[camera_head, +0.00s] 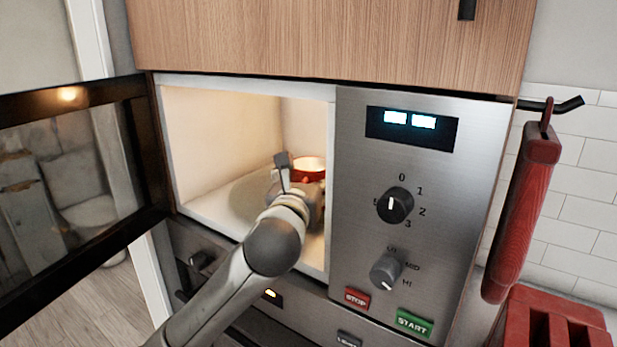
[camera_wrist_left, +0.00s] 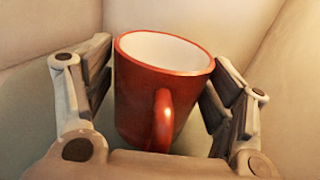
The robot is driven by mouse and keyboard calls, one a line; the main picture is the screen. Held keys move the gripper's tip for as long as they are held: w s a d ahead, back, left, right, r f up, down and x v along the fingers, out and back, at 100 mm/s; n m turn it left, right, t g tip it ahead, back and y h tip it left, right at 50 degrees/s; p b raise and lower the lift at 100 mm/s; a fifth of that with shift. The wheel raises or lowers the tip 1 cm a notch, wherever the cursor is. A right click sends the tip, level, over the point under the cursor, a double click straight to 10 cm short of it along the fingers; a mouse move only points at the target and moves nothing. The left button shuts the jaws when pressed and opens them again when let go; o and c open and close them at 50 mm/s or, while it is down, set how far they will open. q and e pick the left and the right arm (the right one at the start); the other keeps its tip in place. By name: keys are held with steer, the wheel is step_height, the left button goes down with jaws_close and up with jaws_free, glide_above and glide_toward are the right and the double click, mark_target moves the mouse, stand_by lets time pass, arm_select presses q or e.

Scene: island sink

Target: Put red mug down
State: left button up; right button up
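The red mug (camera_head: 308,169) with a pale inside is in the lit microwave cavity, toward its right side. In the left wrist view the mug (camera_wrist_left: 150,95) stands between the two fingers of my left gripper (camera_wrist_left: 163,85), its handle facing the camera. In the head view my left gripper (camera_head: 292,182) reaches into the microwave (camera_head: 425,170). The mug's base is hidden, so I cannot tell whether it touches the floor. My right gripper is not in view.
The microwave door (camera_head: 150,150) stands open on the left. The control panel borders the opening on the right. A wooden cabinet (camera_head: 330,38) is above. A red item (camera_head: 525,210) hangs at the right, above a red slotted block (camera_head: 550,320). Free room shows left of the mug inside.

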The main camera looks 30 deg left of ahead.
arm_select(q)
steer(key=shift+o, duration=1)
steer(key=shift+r, duration=0.1)
steer(key=shift+r, duration=0.1)
steer(key=b+v, duration=0.1)
steer(key=v, duration=0.6)
steer(key=shift+s, duration=0.15)
steer(key=shift+d, duration=0.1)
